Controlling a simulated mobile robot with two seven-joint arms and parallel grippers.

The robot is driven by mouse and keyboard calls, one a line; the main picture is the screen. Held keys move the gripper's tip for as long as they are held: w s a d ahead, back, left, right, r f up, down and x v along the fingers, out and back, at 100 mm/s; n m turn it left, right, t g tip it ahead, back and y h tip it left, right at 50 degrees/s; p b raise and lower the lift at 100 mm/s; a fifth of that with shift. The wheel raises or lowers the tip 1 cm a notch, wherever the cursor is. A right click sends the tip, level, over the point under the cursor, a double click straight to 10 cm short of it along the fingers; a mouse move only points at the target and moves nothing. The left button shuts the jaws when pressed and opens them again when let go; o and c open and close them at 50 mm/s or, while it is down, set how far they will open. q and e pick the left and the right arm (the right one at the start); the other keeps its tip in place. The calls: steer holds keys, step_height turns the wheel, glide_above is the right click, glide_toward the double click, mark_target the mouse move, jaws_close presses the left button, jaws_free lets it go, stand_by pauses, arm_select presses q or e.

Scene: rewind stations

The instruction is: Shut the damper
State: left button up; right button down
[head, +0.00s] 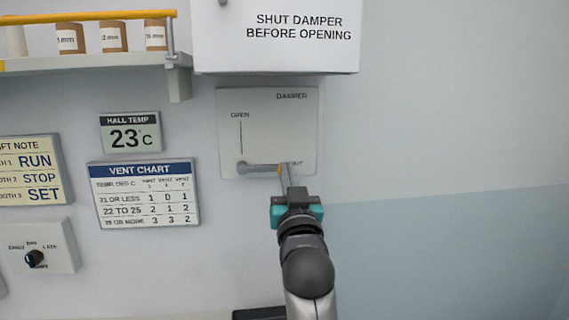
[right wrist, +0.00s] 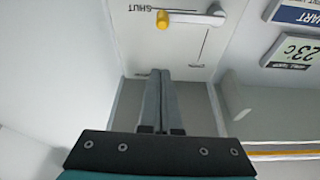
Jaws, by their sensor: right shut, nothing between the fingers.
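The damper panel (head: 270,110) is a pale wall plate marked OPEN at upper left and SHUT at lower right. Its grey lever (head: 260,168) lies level, pointing right from its pivot, with its yellow tip (head: 279,170) at the SHUT mark. In the right wrist view the panel appears upside down, with the lever (right wrist: 195,18) and yellow knob (right wrist: 163,19) beside SHUT. My right gripper (head: 287,170) is shut and empty, close to the knob; in the right wrist view its fingertips (right wrist: 160,72) show a gap from the knob. My left gripper is out of view.
A white cabinet (head: 275,55) reading SHUT DAMPER BEFORE OPENING hangs above the panel. A shelf with labelled jars (head: 114,37), a temperature display (head: 130,132), a vent chart (head: 145,195) and a dial box (head: 38,248) are at left. The wall at right is bare.

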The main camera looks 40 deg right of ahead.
steer(key=shift+v, duration=1.25)
